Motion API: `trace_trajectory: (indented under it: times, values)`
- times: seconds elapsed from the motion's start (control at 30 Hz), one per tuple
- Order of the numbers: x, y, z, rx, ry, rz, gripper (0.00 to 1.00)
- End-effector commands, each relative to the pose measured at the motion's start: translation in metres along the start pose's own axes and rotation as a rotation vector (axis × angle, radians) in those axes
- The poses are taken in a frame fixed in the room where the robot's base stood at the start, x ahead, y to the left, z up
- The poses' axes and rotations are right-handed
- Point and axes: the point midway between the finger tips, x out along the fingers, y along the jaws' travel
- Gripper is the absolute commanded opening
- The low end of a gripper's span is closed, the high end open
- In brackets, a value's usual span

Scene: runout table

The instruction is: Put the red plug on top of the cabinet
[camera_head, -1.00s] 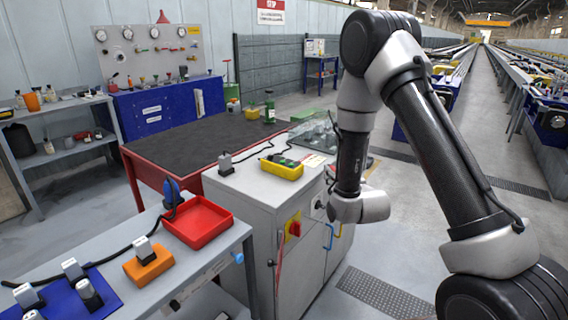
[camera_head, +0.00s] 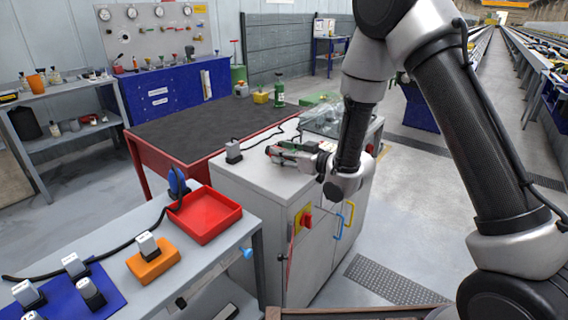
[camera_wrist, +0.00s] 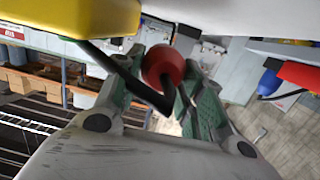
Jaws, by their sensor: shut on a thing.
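My gripper (camera_head: 292,153) is low over the top of the grey cabinet (camera_head: 252,176) in the head view, seen from the side. In the wrist view its green fingers (camera_wrist: 167,90) are shut on a rounded red thing, which looks like the red plug (camera_wrist: 162,66). A dark bar or cable crosses in front of it.
A grey charger-like plug (camera_head: 233,153) with a black cable stands on the cabinet's left part. A clear cover (camera_head: 325,118) is at its back right. A yellow thing (camera_wrist: 85,15) is close by in the wrist view. A red tray (camera_head: 205,217) sits on the front bench.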

Motion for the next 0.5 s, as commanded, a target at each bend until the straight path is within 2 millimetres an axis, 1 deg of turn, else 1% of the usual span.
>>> trace_trajectory:
  times: [0.03, 0.1, 0.2, 0.3, 0.5]
  values:
    - [0.001, 0.000, 0.009, 0.002, -0.004, 0.000, 0.02]
    - [0.003, 0.000, 0.021, 0.002, -0.004, 0.000, 0.02]
    - [0.005, 0.000, 0.034, 0.002, -0.003, 0.000, 0.02]
    - [0.005, 0.000, 0.038, 0.001, -0.001, 0.001, 0.02]
    - [0.005, 0.000, 0.037, 0.001, 0.000, 0.002, 0.02]
